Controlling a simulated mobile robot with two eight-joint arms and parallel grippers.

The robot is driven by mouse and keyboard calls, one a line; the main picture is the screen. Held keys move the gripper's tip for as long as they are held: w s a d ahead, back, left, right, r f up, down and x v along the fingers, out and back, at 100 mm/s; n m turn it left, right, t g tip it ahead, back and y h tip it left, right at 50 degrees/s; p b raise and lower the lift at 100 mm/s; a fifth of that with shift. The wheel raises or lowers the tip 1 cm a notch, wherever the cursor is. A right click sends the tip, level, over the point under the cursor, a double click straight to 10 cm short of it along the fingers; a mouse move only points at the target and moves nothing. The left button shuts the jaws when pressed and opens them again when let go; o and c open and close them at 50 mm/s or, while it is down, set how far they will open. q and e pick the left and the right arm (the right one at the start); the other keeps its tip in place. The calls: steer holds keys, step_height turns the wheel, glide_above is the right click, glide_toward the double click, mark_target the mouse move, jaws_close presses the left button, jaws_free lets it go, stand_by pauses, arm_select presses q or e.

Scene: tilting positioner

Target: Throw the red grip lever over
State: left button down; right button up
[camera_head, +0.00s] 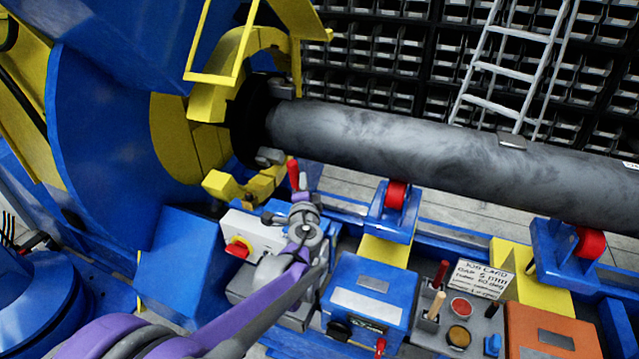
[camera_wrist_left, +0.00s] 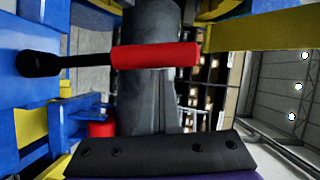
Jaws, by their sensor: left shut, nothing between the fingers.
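The red grip lever (camera_head: 293,175) stands up beside the pipe's chuck end in the head view. In the left wrist view it shows large as a red grip (camera_wrist_left: 155,55) on a black rod, lying across the picture. My left gripper (camera_head: 300,196) is shut and empty, just below and right of the red grip in the head view. In the wrist view a dark gripper part (camera_wrist_left: 155,155) lies below the grip, with a gap between them in the picture. I cannot tell whether they touch. The lever's lower end is hidden in the head view. My right gripper is not in view.
A grey pipe (camera_head: 400,145) runs from the yellow and blue positioner (camera_head: 105,150) over red rollers (camera_head: 396,194). A white box with a red knob (camera_head: 238,249), a blue box (camera_head: 368,290) and a tool tray (camera_head: 458,335) crowd the area around my left arm.

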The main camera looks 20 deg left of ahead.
arm_select(q)
steer(key=a+f+n+g+h+b, duration=0.1)
steer(key=a+n, duration=0.1)
steer(key=a, duration=0.4)
steer(key=shift+a, duration=0.15)
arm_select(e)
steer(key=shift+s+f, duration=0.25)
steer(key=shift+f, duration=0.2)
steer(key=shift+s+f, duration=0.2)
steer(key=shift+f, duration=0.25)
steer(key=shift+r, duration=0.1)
